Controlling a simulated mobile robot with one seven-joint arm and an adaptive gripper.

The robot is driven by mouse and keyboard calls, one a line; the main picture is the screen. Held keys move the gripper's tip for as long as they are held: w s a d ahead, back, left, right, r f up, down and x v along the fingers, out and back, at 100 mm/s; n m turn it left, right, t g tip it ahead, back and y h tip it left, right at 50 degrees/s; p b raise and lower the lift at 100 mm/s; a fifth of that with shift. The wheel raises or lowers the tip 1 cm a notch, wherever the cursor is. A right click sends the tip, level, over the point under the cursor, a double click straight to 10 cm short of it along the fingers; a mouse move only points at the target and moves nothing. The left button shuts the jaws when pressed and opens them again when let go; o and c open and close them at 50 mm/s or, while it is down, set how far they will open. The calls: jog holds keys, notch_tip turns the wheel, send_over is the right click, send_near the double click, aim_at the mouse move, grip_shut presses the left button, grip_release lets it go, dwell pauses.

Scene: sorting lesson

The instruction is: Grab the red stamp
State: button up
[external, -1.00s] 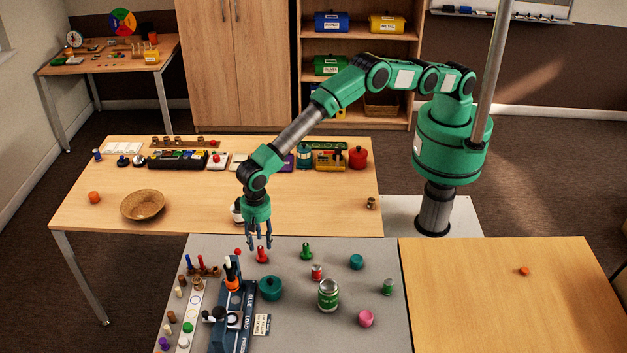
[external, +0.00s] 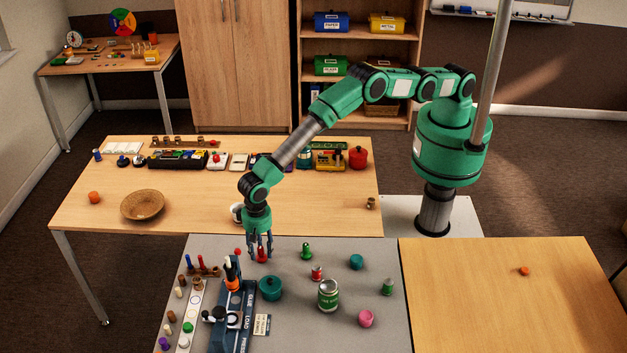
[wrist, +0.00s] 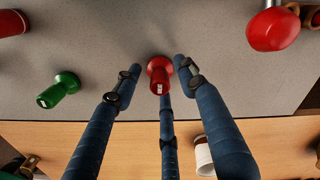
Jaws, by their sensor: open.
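The red stamp (external: 262,255) stands upright on the grey table near its back edge. In the wrist view the red stamp (wrist: 159,72) lies between the spread dark blue fingertips, its base toward the far side and its pale-marked handle end facing the camera. My gripper (external: 259,247) is lowered around the stamp, open, with its fingers apart from it as far as I can see. It also shows in the wrist view (wrist: 157,75). In the external view the fingers partly cover the stamp.
A green stamp (external: 306,252) stands just to the right. A teal pot (external: 270,289) and a dark blue press (external: 233,317) are in front. A white cup (external: 236,212) stands behind on the wooden table.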

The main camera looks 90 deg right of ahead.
aim_at(261, 247)
grip_shut()
jog(key=shift+r, duration=0.1)
dwell(0.3)
jog(key=shift+r+p, duration=0.35)
jog(key=shift+r, duration=1.25)
jog(key=shift+s+d+r, duration=0.15)
jog(key=s+d+r+p, duration=0.1)
jog(key=s+d, duration=0.8)
jog(key=s, duration=0.3)
jog(key=shift+s+d+r+p, duration=0.15)
jog(key=shift+s+d+p, duration=0.05)
jog(key=shift+d+p, duration=0.1)
